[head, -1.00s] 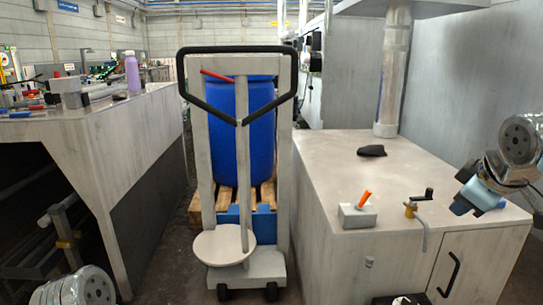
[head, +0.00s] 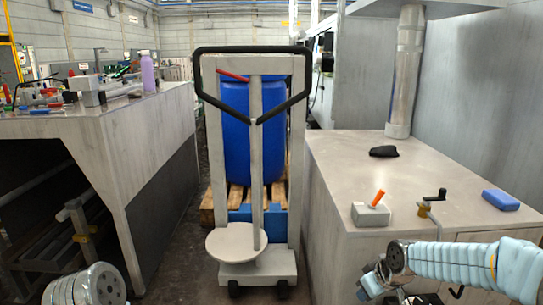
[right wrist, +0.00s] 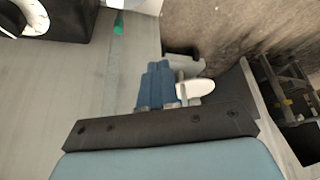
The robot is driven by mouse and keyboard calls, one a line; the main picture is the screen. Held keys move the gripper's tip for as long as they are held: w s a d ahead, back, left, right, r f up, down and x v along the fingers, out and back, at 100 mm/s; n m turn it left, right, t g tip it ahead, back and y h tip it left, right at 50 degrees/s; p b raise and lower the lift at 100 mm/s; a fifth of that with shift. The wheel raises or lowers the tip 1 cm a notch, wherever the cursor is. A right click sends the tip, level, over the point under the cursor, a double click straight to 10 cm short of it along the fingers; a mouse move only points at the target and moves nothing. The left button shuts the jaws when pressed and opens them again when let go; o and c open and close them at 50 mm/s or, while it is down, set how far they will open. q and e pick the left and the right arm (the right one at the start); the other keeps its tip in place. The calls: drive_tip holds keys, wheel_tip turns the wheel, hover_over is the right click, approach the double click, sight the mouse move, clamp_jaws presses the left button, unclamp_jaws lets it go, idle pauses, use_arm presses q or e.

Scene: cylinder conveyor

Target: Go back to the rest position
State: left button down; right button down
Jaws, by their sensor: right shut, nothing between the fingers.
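My right arm comes in from the lower right of the head view, its light-blue forearm lying low across the front of the right-hand cabinet. Its gripper is low near the bottom edge there, and its fingers are hard to make out. In the right wrist view my right gripper (right wrist: 160,72) shows two blue fingers pressed together with nothing between them. It is clear of the worktop objects. A rounded grey joint of my left arm shows at the lower left of the head view; my left gripper is out of sight.
The right cabinet top (head: 335,165) holds a blue block (head: 500,200), a grey box with an orange handle (head: 371,212) and a black item (head: 383,151). A trolley (head: 297,215) stands mid-view before a blue barrel (head: 236,140). The left bench (head: 125,125) holds a purple bottle (head: 148,74).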

drive_tip(key=s+a+f+m+g+y, duration=0.1)
drive_tip(key=s+a+f, duration=0.2)
drive_tip(key=f, duration=0.4)
drive_tip(key=s+a+f+m+g, duration=0.1)
drive_tip(key=s+a+f, duration=0.25)
drive_tip(key=f, duration=0.25)
drive_tip(key=s+a+f+m+y, duration=0.1)
drive_tip(key=s+a+f, duration=0.1)
drive_tip(key=s+f, duration=0.35)
drive_tip(key=s+a+f+m+g, duration=0.1)
drive_tip(key=s+a+f+m, duration=0.3)
drive_tip(key=s+f, duration=0.6)
drive_tip(key=shift+s+f+g, duration=0.2)
drive_tip(key=shift+s+g, duration=0.2)
drive_tip(key=shift+s, duration=0.45)
drive_tip(key=shift+a, duration=0.1)
